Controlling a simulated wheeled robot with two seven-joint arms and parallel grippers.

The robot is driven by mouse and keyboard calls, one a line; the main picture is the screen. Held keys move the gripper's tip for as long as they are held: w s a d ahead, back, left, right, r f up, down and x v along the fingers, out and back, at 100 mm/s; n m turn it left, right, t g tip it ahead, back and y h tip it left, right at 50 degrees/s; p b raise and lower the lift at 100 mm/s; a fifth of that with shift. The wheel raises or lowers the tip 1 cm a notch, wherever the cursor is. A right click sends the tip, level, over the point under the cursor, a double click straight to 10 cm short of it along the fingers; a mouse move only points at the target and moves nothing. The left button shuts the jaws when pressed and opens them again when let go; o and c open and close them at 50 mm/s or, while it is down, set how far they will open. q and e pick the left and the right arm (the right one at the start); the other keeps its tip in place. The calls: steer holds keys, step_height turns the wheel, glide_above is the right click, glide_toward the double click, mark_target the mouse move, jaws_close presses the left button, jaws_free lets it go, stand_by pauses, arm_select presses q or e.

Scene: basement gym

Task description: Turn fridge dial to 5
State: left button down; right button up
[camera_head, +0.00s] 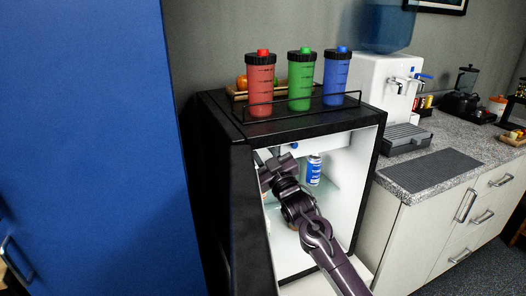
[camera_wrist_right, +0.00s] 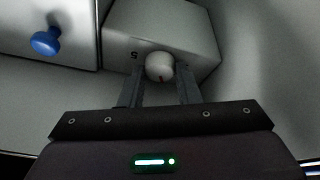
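The fridge (camera_head: 380,150) is open in the head view, and my right arm reaches into its upper part. The dial (camera_wrist_right: 160,66) is a round white knob with a small red mark on its lower side, on a pale box (camera_wrist_right: 190,35) in the right wrist view. A printed 5 (camera_wrist_right: 134,55) shows upside down to the left of the dial. My right gripper (camera_wrist_right: 160,82) has one finger on each side of the dial, close against it, and appears shut on it. The dial is hidden in the head view. My left gripper is not in view.
A blue knob (camera_wrist_right: 46,41) sits on a panel left of the dial. A blue-and-white can (camera_head: 314,170) stands inside the fridge. Red (camera_head: 261,85), green (camera_head: 300,80) and blue (camera_head: 336,77) shakers stand on top. A blue locker (camera_head: 85,140) is at left, a counter (camera_head: 440,160) at right.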

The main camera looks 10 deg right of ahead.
steer(key=shift+c, duration=0.5)
steer(key=m+h, duration=0.2)
steer(key=m, duration=0.2)
steer(key=shift+a, duration=0.1)
steer(key=o, duration=1)
steer(key=shift+c, duration=0.2)
steer(key=shift+s, duration=0.1)
steer(key=v, duration=0.7)
steer(key=shift+s+f+b, duration=0.25)
steer(key=shift+f+b, duration=0.05)
steer(key=shift+b, duration=0.05)
